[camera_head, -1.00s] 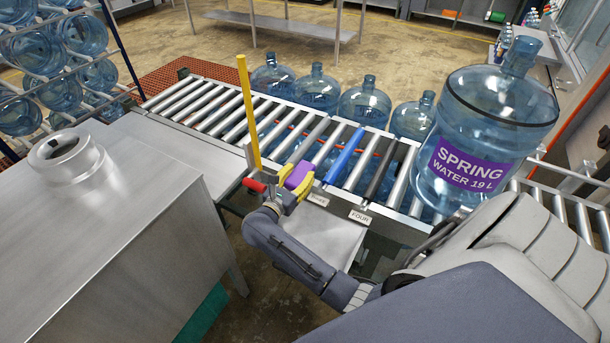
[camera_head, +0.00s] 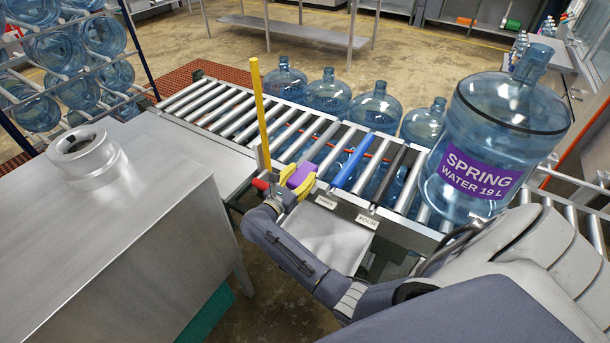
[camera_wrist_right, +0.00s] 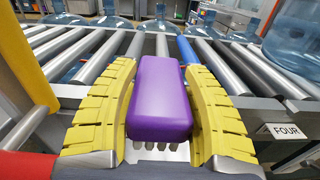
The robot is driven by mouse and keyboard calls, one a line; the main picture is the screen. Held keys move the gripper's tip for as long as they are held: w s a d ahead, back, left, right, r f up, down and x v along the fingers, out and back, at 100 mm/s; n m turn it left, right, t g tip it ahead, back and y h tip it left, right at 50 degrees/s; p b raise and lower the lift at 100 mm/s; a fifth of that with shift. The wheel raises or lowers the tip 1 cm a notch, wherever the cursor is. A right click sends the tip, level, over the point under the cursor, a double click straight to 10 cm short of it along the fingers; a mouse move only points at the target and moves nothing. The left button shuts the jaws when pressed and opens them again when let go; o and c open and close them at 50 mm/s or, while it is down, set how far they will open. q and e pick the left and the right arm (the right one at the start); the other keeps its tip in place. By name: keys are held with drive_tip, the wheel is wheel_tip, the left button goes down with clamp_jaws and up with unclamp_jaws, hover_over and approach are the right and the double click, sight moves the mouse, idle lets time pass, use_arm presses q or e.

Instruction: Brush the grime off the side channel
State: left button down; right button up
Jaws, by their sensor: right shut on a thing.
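My right gripper (camera_head: 294,184) has yellow-padded fingers and is shut on a purple brush (camera_wrist_right: 160,98). In the right wrist view the purple back lies between both pads, with pale bristle tufts showing below its near end. In the head view the brush (camera_head: 302,175) is at the near edge of the roller conveyor, over the side channel (camera_head: 385,217), left of the small tags. Whether the bristles touch the channel is hidden. I cannot make out grime on the channel. My left gripper is not in view.
Blue (camera_head: 349,168) and black rollers lie to the right. A large labelled jug (camera_head: 490,150) stands on the rollers. A steel cabinet (camera_head: 130,240) fills the left.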

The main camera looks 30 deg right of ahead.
drive_tip(key=shift+w+a+r, duration=0.2)
drive_tip(key=shift+w, duration=0.15)
drive_tip(key=shift+w+a+r, duration=0.15)
drive_tip(key=shift+w, duration=0.2)
drive_tip(key=shift+w+r, duration=0.2)
drive_tip(key=shift+r, duration=0.35)
drive_tip(key=shift+w+a+r, duration=0.1)
drive_tip(key=shift+a+r, duration=0.1)
drive_tip(key=shift+r, duration=0.75)
drive_tip(key=shift+w+r, duration=0.15)
drive_tip(key=shift+r, duration=0.05)
drive_tip(key=shift+s+d+r, duration=0.1)
drive_tip(key=shift+r, duration=0.35)
drive_tip(key=shift+s+d+r, duration=0.1)
drive_tip(key=shift+r, duration=0.35)
